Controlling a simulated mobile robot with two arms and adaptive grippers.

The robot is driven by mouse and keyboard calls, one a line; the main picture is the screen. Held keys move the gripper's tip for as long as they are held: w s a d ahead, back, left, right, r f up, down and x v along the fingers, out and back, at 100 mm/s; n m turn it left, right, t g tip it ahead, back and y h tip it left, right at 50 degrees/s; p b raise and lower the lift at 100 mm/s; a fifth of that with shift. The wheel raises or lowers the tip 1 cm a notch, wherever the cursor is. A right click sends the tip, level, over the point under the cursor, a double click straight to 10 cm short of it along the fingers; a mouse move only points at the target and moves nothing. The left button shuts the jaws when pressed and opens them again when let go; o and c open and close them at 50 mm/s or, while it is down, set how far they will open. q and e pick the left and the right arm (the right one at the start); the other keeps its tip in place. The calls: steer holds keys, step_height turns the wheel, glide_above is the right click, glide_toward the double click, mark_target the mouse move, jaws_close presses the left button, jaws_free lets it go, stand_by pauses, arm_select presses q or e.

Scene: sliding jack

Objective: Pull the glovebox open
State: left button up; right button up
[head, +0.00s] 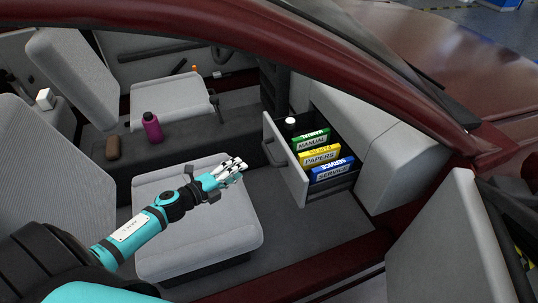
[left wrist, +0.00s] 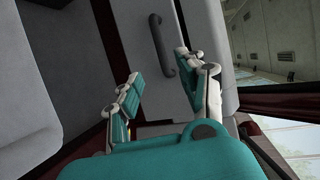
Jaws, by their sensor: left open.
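The glovebox (head: 288,168) is a grey drawer in the dashboard, and it stands pulled out. Its dark handle (head: 272,150) is on the front panel, facing the seats. Inside are a green manual (head: 312,141), yellow papers (head: 320,156), a blue service folder (head: 333,172) and a small white-topped item (head: 290,123). My left gripper (head: 236,167) is open and empty above the front seat, to the left of the handle and apart from it. In the left wrist view the handle (left wrist: 162,46) shows ahead, beyond the open fingers (left wrist: 160,78). My right gripper is not in view.
A grey seat cushion (head: 190,235) lies below my left arm. A magenta bottle (head: 152,127) and a brown item (head: 113,147) are behind it to the left. The dark red door frame (head: 340,265) edges the near side. Floor space is clear between seat and glovebox.

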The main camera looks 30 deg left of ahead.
mark_target(268, 153)
arm_select(q)
steer(key=b+x, duration=0.3)
steer(key=x, duration=1)
steer(key=shift+w, duration=0.3)
steer(key=shift+c, duration=0.4)
steer(key=shift+d+f, duration=0.1)
jaws_close()
